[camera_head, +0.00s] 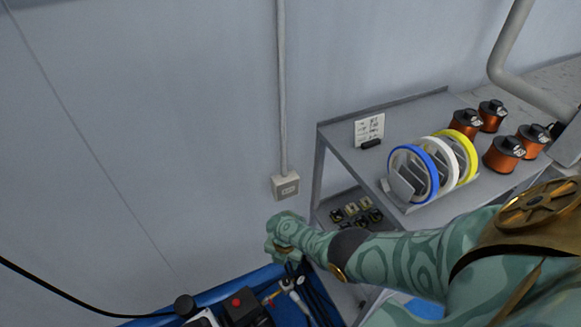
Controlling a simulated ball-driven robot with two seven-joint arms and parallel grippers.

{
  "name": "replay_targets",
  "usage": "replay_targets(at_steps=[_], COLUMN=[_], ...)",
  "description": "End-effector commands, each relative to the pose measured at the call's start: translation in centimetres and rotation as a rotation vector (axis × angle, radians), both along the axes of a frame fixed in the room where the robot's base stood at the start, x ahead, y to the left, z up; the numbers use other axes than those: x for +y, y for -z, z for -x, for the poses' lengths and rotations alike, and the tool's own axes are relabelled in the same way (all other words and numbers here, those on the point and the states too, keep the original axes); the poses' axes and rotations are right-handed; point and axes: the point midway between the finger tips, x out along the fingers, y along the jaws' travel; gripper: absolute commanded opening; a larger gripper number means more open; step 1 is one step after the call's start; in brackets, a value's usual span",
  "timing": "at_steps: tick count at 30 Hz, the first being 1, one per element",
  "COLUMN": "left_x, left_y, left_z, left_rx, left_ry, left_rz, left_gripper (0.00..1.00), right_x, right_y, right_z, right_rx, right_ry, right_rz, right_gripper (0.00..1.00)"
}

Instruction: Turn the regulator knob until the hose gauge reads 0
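My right arm comes in from the lower right, and its gripper (284,238) is over the edge of a blue machine or cart (222,290) at the bottom. Its fingers are bunched together in the picture, and I cannot tell if they are open or shut. A round black knob-like part (185,304) stands at the left of the blue unit, but I cannot tell if it is the regulator knob. A pale part (203,318) beside it is cut off by the frame. No readable gauge shows. My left gripper is not in view.
A black box with a red button (236,302) and hoses sit on the blue unit. A grey shelf (385,108) at the right holds blue, white and yellow tape rolls (430,178) and several copper coils (504,153). A conduit ends in a wall box (285,186).

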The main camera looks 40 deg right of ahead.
Motion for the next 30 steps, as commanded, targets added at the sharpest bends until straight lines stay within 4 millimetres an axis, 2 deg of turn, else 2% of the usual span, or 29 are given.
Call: replay_targets(at_steps=[1, 6, 25, 28, 30], left_x=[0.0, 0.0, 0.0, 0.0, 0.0], left_y=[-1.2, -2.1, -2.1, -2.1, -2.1], left_z=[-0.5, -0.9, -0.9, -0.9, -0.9], left_rx=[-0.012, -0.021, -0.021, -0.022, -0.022], left_ry=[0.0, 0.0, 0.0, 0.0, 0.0], left_rz=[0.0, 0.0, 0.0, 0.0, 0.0], left_gripper=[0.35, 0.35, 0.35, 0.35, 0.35], right_x=[0.0, 0.0, 0.0, 0.1, 0.0], right_y=[-1.7, -3.0, -3.0, -3.0, -3.1], right_z=[-0.1, 0.0, 0.1, -0.2, -1.2], right_rx=[-0.005, -0.001, 0.002, -0.013, -0.06], right_ry=[0.0, 0.001, 0.008, 0.108, 0.279], right_rz=[0.001, 0.001, 0.0, -0.003, -0.01], right_gripper=[0.49, 0.49, 0.49, 0.49, 0.49])
